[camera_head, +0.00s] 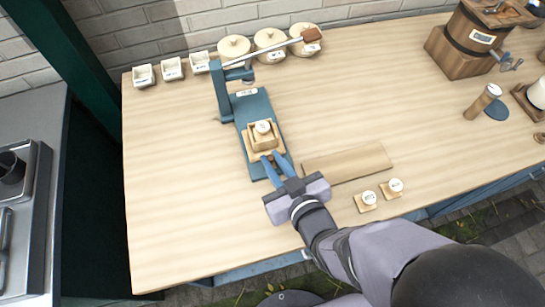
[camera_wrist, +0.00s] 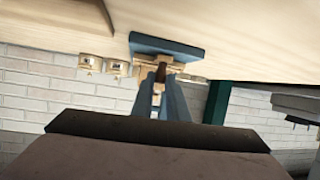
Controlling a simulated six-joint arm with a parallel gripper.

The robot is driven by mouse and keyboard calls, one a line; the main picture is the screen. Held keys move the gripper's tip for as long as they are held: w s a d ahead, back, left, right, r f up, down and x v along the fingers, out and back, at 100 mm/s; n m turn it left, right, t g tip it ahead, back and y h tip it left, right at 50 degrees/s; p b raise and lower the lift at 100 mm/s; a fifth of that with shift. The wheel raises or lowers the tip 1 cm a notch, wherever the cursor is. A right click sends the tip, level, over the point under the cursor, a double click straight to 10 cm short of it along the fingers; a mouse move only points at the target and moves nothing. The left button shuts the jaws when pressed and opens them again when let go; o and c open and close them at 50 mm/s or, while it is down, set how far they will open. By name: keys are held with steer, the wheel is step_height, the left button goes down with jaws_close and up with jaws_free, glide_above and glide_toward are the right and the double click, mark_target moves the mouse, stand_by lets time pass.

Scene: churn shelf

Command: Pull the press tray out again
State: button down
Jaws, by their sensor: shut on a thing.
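The light wooden press tray (camera_head: 248,148) sits on the blue base (camera_head: 258,105) of the press. A small wooden box-shaped mould (camera_head: 255,144) with a white-topped round piece (camera_head: 263,127) stands on it. My gripper (camera_head: 272,160) is at the tray's front edge, its blue fingers shut on a small brown handle, which shows between the fingertips in the wrist view (camera_wrist: 161,71). The press's lever (camera_head: 265,51) with its brown grip (camera_head: 311,35) reaches up and right behind the tray. The fingers partly hide the tray front.
A flat wooden board (camera_head: 347,164) lies right of the press. Two small white-topped pieces (camera_head: 368,198) (camera_head: 395,186) stand near the front edge. Round lidded tubs (camera_head: 234,46) and small white boxes (camera_head: 172,68) line the back. The table left of the press is clear.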

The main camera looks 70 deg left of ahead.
steer(key=c, duration=1.8)
jaws_free()
steer(key=shift+d+f, duration=0.1)
steer(key=shift+d, duration=0.1)
steer(key=shift+c, duration=0.2)
steer(key=shift+o, duration=0.5)
steer(key=shift+d, duration=0.1)
step_height(320, 180, up, 10)
steer(key=shift+w, duration=0.1)
